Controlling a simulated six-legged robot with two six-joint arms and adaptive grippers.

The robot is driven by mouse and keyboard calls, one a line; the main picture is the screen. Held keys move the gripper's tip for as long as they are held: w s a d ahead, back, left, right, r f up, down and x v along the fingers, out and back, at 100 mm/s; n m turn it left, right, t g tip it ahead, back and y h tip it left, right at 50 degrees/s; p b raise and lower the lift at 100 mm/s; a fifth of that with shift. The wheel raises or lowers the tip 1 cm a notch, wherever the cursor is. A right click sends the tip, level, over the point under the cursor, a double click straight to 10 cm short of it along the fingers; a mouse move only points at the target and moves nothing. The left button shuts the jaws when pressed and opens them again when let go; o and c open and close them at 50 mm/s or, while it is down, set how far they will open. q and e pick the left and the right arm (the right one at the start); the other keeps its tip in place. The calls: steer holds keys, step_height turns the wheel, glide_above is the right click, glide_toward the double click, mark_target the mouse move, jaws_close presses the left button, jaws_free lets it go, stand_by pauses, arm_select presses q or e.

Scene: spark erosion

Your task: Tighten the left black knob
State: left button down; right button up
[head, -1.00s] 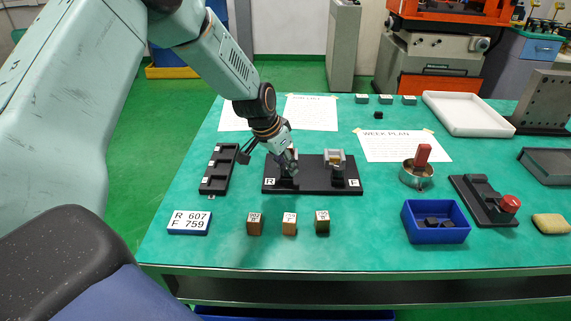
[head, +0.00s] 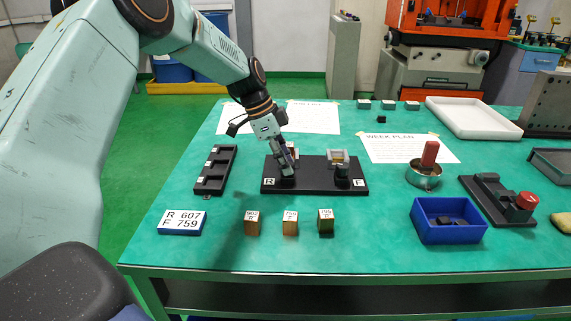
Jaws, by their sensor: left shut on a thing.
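The black base plate (head: 315,187) lies on the green table, with a white R label (head: 268,182) at its left and an F label (head: 359,183) at its right. My left gripper (head: 286,172) points down at the left holder and is shut on the left black knob (head: 287,181), which the fingers largely hide. The right black knob (head: 342,171) stands free in front of the grey right holder (head: 338,158). My right gripper is not in view.
Several small labelled blocks (head: 290,222) stand in front of the plate, beside a sign reading R 607, F 759 (head: 183,222). A black slotted tray (head: 215,170) lies left. A blue bin (head: 447,233) and a metal cup (head: 424,178) stand right.

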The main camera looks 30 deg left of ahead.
arm_select(q)
steer(key=m+g, duration=0.1)
steer(key=m, duration=0.2)
steer(key=shift+f, duration=0.1)
steer(key=m+g+p, duration=0.1)
steer(key=m, duration=0.2)
steer(key=shift+w+a+m+g, duration=0.1)
steer(key=shift+m+g, duration=0.2)
steer(key=m+g+p, duration=0.1)
steer(key=m, duration=0.2)
steer(key=shift+w, duration=0.1)
steer(key=shift+m+g, duration=0.6)
steer(key=shift+m, duration=0.9)
steer(key=c, duration=1)
jaws_free()
steer(key=shift+w, duration=0.1)
